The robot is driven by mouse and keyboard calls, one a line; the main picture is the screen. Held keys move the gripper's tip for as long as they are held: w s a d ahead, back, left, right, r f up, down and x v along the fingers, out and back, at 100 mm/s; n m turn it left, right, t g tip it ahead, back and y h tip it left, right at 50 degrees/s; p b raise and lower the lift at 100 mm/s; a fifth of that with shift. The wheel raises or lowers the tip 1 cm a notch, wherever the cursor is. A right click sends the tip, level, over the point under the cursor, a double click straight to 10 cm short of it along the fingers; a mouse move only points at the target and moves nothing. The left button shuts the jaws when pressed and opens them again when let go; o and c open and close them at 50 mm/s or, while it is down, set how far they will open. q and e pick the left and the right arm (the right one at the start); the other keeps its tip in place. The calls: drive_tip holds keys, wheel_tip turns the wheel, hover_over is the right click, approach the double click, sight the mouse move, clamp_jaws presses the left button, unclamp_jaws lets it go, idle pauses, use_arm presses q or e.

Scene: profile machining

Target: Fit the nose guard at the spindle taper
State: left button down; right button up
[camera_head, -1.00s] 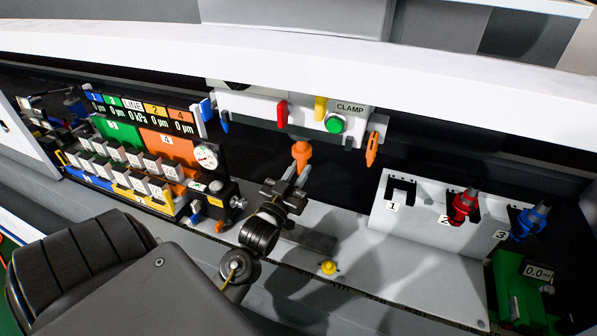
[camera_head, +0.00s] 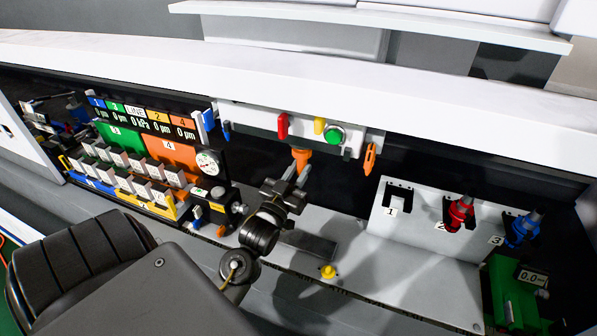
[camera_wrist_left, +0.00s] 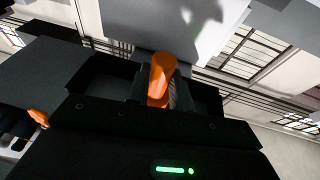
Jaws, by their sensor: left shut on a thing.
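An orange piece, which I take for the nose guard (camera_head: 301,156), stands under the white spindle head (camera_head: 262,122). My left gripper (camera_head: 298,174) is shut on its lower part from below. Its top reaches the underside of the head; whether it is seated at the taper I cannot tell, as the taper is hidden. In the left wrist view the orange piece (camera_wrist_left: 160,75) rises between the jaws against the pale housing (camera_wrist_left: 175,30). My right gripper is not in view.
An orange lever (camera_head: 370,157) hangs at the head's right end, near a green button (camera_head: 334,135). A rack (camera_head: 425,235) at right holds a red tool (camera_head: 459,214) and a blue tool (camera_head: 522,228); slot 1 is empty. A gauge panel (camera_head: 165,148) stands left. A white beam (camera_head: 300,83) crosses above.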

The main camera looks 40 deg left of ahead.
use_arm(q)
drive_tip(key=shift+r+p, duration=0.4)
drive_tip(key=shift+r, duration=0.5)
drive_tip(key=c, duration=1.2)
unclamp_jaws()
drive_tip(key=shift+o, duration=0.2)
drive_tip(key=shift+f, duration=0.1)
drive_tip(key=shift+s+f, duration=0.1)
drive_tip(key=shift+s, duration=0.05)
drive_tip(key=b+v, duration=0.5)
drive_tip(key=v, duration=0.5)
drive_tip(key=shift+s, duration=0.3)
